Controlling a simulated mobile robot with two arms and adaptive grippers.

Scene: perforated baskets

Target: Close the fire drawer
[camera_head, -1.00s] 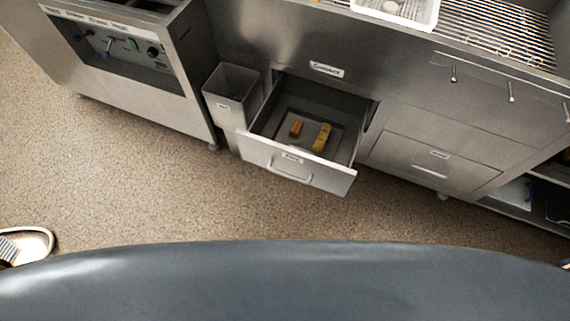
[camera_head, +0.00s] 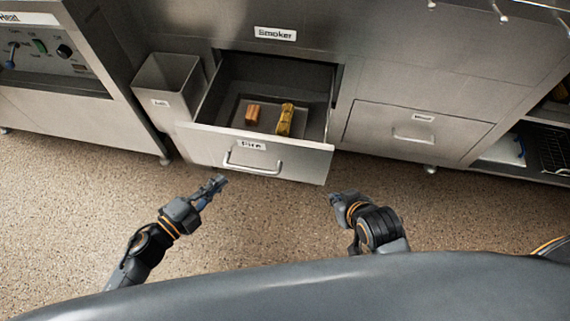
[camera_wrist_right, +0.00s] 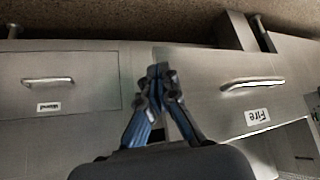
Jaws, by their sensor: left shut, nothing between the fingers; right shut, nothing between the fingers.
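The fire drawer (camera_head: 200,143) stands pulled out from the steel cabinet, with a label and a bar handle (camera_head: 252,168) on its front. A small orange-brown block and a longer yellowish piece (camera_head: 285,119) lie inside it. My left gripper (camera_head: 219,182) is shut and empty, in front of the drawer's left part and apart from it. My right gripper (camera_head: 334,198) is shut and empty, just in front of the drawer's right corner. In the right wrist view, upside down, the shut fingers (camera_wrist_right: 159,72) appear between the fire drawer front (camera_wrist_right: 215,95) and the wood drawer front (camera_wrist_right: 85,75).
The closed wood drawer (camera_head: 375,130) is to the right. An open metal bin (camera_head: 168,115) stands close to the fire drawer's left side. A control-panel unit (camera_head: 60,110) is at the far left. The speckled floor in front is clear.

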